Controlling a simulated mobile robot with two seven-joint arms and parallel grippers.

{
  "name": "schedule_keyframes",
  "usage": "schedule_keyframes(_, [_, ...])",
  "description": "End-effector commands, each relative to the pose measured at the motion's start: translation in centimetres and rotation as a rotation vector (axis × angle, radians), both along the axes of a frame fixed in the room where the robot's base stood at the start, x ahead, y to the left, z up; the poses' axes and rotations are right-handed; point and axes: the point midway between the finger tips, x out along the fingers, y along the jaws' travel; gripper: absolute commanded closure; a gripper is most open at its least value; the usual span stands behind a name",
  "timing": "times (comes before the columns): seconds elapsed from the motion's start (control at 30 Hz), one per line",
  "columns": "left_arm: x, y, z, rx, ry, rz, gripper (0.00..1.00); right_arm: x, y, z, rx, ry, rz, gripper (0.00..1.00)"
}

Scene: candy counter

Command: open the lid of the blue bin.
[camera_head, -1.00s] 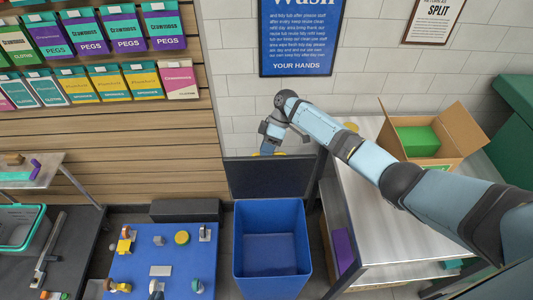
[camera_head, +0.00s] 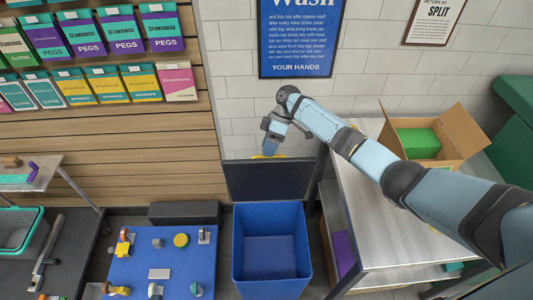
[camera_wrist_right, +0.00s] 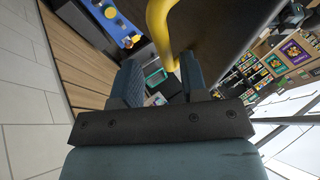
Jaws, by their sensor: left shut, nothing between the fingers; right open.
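The blue bin (camera_head: 270,250) stands on the floor, its mouth uncovered and its inside visibly empty. Its dark lid (camera_head: 266,181) stands upright at the bin's back edge. A yellow handle (camera_head: 270,156) shows partly at the lid's top; it is large in the right wrist view (camera_wrist_right: 160,30). My right gripper (camera_head: 269,149) is at the lid's top edge, by the handle. In the wrist view its fingers (camera_wrist_right: 162,84) are apart, with the handle's near end close to the gap between them; I cannot tell whether they touch. My left gripper is not visible.
A metal table (camera_head: 375,220) with an open cardboard box (camera_head: 470,130) stands right of the bin. A blue board (camera_head: 140,255) with several small items is to the left. A tiled wall (camera_head: 230,95) and slatted shelving (camera_head: 110,150) are behind.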

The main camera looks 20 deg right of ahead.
Motion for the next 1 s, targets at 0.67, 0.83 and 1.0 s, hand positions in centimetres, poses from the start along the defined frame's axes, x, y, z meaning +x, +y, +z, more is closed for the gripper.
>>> schedule_keyframes(0.67, [-0.1,0.0,-1.7,0.001,0.004,-0.001,1.0,3.6,-5.6,8.9,-0.002,0.002,0.001,0.6])
schedule_keyframes(0.83, [-0.1,0.0,-1.7,0.0,0.003,-0.001,1.0,3.6,-5.6,9.0,-0.002,0.003,0.001,0.6])
schedule_keyframes(1.0, [-0.1,0.0,-1.7,0.0,0.003,-0.001,1.0,3.6,-5.6,9.0,-0.002,0.003,0.001,0.6])
